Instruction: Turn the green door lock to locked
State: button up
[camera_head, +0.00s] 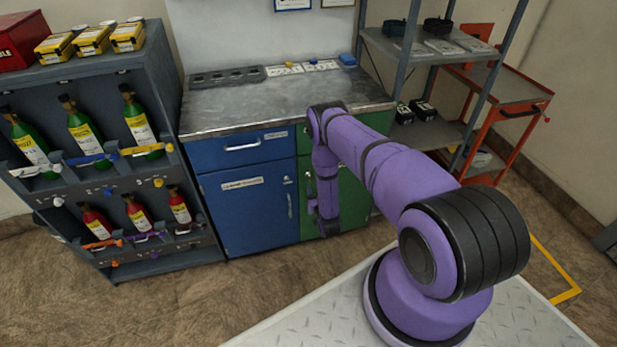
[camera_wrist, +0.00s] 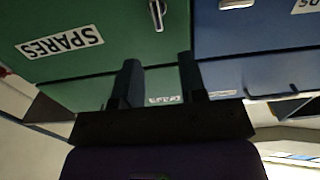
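The green door (camera_head: 352,195) is the right part of the low cabinet, mostly behind my purple arm in the head view. In the wrist view, its green front (camera_wrist: 80,75) fills the left side, with a white SPARES label (camera_wrist: 60,42). A silver fitting (camera_wrist: 157,14) shows on the green front at the top edge; I cannot tell whether it is the handle or the lock. My gripper (camera_wrist: 160,82) is open, its two dark fingers apart with nothing seen between them. In the head view my gripper (camera_head: 328,222) hangs in front of the green door. The lock's position cannot be read.
The blue door (camera_head: 245,210) and blue drawer (camera_head: 240,150) adjoin on the left. A grey worktop (camera_head: 270,105) lies above. A bottle rack (camera_head: 165,95) stands left; a metal shelf (camera_head: 490,75) and an orange cart (camera_head: 515,85) stand right.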

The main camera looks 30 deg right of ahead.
aim_at(310, 176)
jog(key=x, duration=0.8)
jog(key=shift+w+d, duration=0.1)
jog(key=shift+w, duration=0.05)
jog(key=shift+c, duration=0.2)
grip_shut()
